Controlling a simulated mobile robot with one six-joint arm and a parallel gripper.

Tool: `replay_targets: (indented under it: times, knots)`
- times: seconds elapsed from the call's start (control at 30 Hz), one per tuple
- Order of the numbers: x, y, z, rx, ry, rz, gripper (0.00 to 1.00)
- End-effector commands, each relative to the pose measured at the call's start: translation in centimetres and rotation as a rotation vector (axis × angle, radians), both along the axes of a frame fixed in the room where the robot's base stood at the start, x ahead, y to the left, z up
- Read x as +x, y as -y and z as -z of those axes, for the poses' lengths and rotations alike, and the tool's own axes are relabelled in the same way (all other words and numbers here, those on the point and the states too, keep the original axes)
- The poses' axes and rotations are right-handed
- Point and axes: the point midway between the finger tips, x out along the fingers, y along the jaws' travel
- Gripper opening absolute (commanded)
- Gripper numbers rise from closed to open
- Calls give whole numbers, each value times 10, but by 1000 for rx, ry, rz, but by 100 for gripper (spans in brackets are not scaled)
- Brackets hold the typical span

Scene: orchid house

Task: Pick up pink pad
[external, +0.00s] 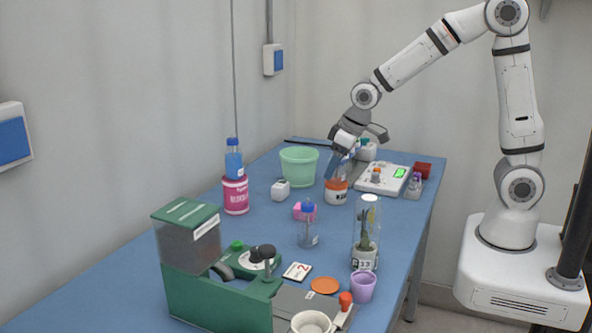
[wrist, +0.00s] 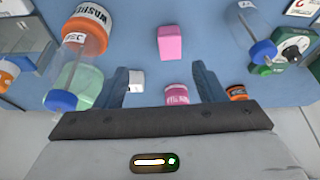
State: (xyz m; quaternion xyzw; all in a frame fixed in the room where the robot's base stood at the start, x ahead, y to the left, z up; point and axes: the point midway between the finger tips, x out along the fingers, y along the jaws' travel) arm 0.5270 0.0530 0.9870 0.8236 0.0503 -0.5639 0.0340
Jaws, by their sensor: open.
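The pink pad (external: 298,211) is a small pink block on the blue table, partly hidden behind a clear bottle with a blue cap (external: 308,228) in the external view. In the wrist view the pink pad (wrist: 171,43) is fully visible, above and between my fingertips. My gripper (external: 343,172) is behind and to the right of the pad in the external view, near the orange-banded waste jar (external: 336,192). In the wrist view my gripper (wrist: 159,68) has its two fingers wide apart with nothing between them, and the pad lies apart from them.
A glass jar with a plant (external: 367,225) and a lilac cup (external: 363,287) stand nearer the camera. Blue table shows bare around the pad.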

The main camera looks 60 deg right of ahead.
Motion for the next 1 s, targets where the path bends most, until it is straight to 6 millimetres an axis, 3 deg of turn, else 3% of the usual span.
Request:
replay_targets:
  times: [0.03,0.17,1.0]
  knots:
    - [13,-6,22,0,-1,-9,64]
    - [36,-15,49,1,12,-22,64]
    - [73,-27,131,2,20,-30,64]
